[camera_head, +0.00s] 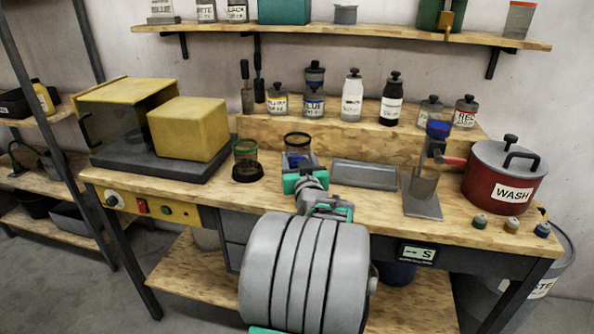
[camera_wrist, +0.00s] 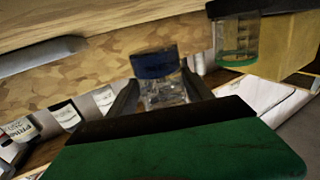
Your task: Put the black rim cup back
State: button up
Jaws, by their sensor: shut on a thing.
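The black rim cup (camera_head: 297,139) is clear with a dark rim and blue in its lower part. It is at the back of the bench, just beyond my gripper (camera_head: 299,168). In the wrist view, which looks upside down, the clear cup (camera_wrist: 164,92) sits between the two dark fingers of my gripper (camera_wrist: 162,85), with its blue end (camera_wrist: 155,64) up in the picture. My gripper is shut on it. Its rim is hidden there, and I cannot tell whether its base touches the bench.
A grey tray (camera_head: 364,174) lies to the right, then a metal stand (camera_head: 423,190) and the red WASH pot (camera_head: 503,178). Bottles (camera_head: 352,98) line the raised ledge behind. A yellow box (camera_head: 188,128) is at left.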

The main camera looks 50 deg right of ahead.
jog(key=shift+w+f, duration=0.25)
jog(key=shift+f, duration=0.05)
jog(key=shift+d+f, duration=0.1)
jog(key=shift+f, duration=1.45)
jog(key=shift+f+b, duration=0.15)
jog(key=shift+b, duration=0.2)
jog(key=o, duration=1.6)
jog(key=shift+o, duration=0.2)
